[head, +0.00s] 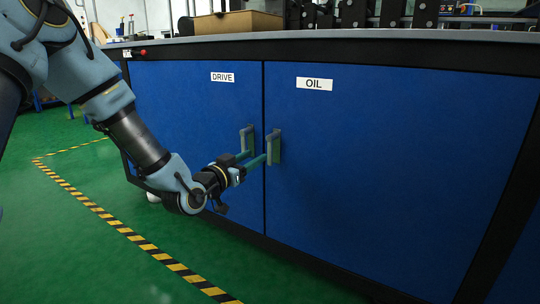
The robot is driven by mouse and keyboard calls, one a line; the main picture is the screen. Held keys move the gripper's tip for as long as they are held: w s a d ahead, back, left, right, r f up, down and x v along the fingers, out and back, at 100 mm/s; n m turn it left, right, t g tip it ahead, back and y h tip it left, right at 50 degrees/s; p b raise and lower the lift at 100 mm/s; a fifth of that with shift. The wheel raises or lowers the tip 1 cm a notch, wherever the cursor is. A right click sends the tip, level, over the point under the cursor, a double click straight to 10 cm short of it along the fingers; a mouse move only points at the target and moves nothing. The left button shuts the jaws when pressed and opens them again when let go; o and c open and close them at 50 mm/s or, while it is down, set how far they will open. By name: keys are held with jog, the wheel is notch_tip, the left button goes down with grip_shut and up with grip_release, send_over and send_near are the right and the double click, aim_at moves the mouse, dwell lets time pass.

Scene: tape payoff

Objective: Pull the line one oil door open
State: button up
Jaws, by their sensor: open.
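The oil door (385,150) is a large blue panel with a white OIL label (314,84) near its top left. It looks closed, flush with the panel beside it. Its handle (273,147) is a grey-green upright bar at the door's left edge. My gripper (260,158) comes in from the left, open, with its green fingers at the oil handle. One finger reaches the handle's side; whether the other is behind the bar or touching it cannot be told. The DRIVE door (185,110), also closed, stands left, with its own handle (246,138) just behind my fingers.
A grey worktop (330,34) runs above the doors, with a cardboard box (238,22) and dark equipment on it. A small red button (143,52) sits at its left front edge. The green floor (70,240) before the cabinet is clear, with black-and-yellow tape (125,231).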

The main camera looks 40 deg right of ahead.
aim_at(269, 148)
jog(key=b+x, duration=0.2)
jog(key=x, duration=0.7)
jog(key=shift+d+b, duration=0.15)
jog(key=shift+b, duration=0.15)
grip_shut()
dwell(1.0)
